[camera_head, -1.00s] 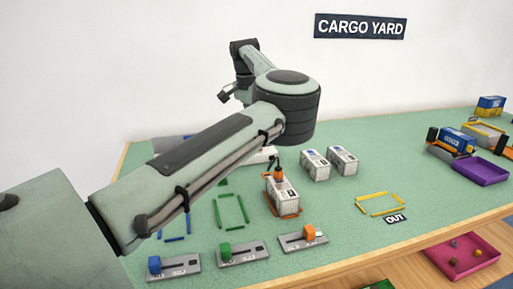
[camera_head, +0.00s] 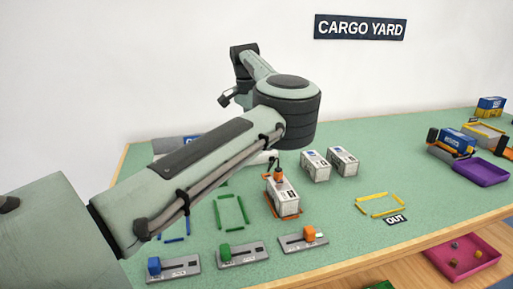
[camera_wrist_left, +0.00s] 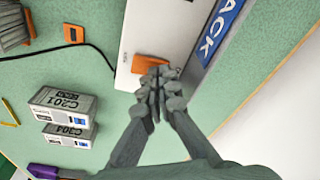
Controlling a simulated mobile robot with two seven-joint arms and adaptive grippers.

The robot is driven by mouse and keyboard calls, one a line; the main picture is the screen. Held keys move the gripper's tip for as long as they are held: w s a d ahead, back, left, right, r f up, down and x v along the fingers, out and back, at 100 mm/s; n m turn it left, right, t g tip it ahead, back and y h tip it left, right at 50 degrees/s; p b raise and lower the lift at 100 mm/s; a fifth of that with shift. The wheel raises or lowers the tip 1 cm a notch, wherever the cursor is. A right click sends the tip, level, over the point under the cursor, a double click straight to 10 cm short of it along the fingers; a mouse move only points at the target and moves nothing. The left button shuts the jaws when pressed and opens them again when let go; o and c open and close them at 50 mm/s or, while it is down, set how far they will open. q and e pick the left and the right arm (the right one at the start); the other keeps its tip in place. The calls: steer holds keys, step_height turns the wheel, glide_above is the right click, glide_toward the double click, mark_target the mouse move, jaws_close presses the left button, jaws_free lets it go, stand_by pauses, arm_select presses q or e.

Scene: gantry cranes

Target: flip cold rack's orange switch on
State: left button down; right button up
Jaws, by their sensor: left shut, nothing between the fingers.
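The cold rack (camera_wrist_left: 180,22) is a white panel in the left wrist view, with a blue strip reading "ACK" along its side. Its orange switch (camera_wrist_left: 147,64) sticks out near the end of the panel. My left gripper (camera_wrist_left: 155,78) is shut and empty, with its fingertips at the switch, overlapping its edge; I cannot tell whether they touch. In the head view my left arm covers most of the rack and the gripper is hidden. My right gripper is in neither view.
A white container (camera_head: 284,197) with an orange plug and cable stands in front of the rack. Two more white containers (camera_head: 315,166) (camera_head: 343,160) stand to its right. Blue, green and orange sliders (camera_head: 303,238) line the front edge.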

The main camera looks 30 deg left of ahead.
arm_select(q)
steer(key=shift+r+p, duration=1.65)
steer(key=shift+r, duration=0.6)
steer(key=shift+r+p, duration=0.45)
steer(key=shift+r, duration=0.7)
